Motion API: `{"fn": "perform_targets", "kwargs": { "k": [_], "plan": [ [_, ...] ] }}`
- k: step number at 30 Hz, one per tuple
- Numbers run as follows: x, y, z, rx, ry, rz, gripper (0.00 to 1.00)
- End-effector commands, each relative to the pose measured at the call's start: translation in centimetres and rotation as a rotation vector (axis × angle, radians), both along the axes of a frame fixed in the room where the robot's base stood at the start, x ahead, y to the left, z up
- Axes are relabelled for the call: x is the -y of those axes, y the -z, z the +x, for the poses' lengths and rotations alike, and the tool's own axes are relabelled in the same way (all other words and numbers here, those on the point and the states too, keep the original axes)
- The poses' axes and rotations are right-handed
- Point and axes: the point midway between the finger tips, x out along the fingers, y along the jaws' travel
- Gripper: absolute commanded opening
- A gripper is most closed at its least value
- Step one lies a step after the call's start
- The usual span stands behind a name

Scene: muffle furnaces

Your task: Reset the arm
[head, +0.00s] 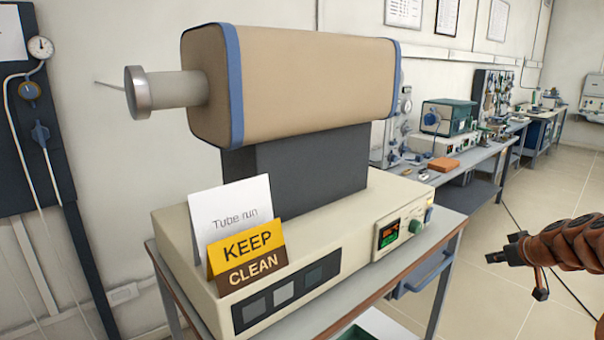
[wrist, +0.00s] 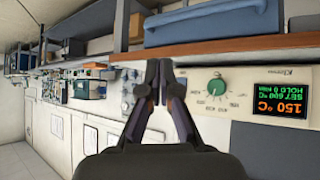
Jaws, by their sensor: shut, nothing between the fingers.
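My arm reaches in from the right edge of the head view, and my gripper (head: 497,256) hangs over open floor, right of the furnace bench and apart from it. In the wrist view the dark fingers of my gripper (wrist: 158,72) come together at their tips, shut with nothing between them. Beyond them, upside down, is the tube furnace's control panel (wrist: 225,110) with a green knob (wrist: 216,87) and a display (wrist: 281,107) reading 150 °C.
The tan tube furnace (head: 310,75) stands on its cream base (head: 185,235) on a bench, with a "Tube run" card (head: 235,205) and a "KEEP CLEAN" sign (head: 247,252) in front. A long side bench (head: 470,160) with instruments runs along the wall.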

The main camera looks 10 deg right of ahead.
Motion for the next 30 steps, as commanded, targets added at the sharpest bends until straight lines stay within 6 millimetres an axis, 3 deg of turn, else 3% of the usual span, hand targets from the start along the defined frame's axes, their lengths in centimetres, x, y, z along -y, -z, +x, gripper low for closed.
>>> {"fn": "perform_targets", "kwargs": {
  "k": [8, 17, 23, 27, 30],
  "plan": [
    [-4.8, -1.4, 1.2, -0.025, -0.057, 0.043, 0.0],
    [-13.3, -3.0, 2.4, -0.089, -0.151, 0.111, 0.0],
    [-23.8, -4.7, 1.4, -0.202, -0.251, 0.178, 0.0],
    [-31.9, -5.4, -1.8, -0.334, -0.307, 0.22, 0.0],
    [-36.5, -5.5, -5.1, -0.439, -0.324, 0.234, 0.0]
  ]
}}
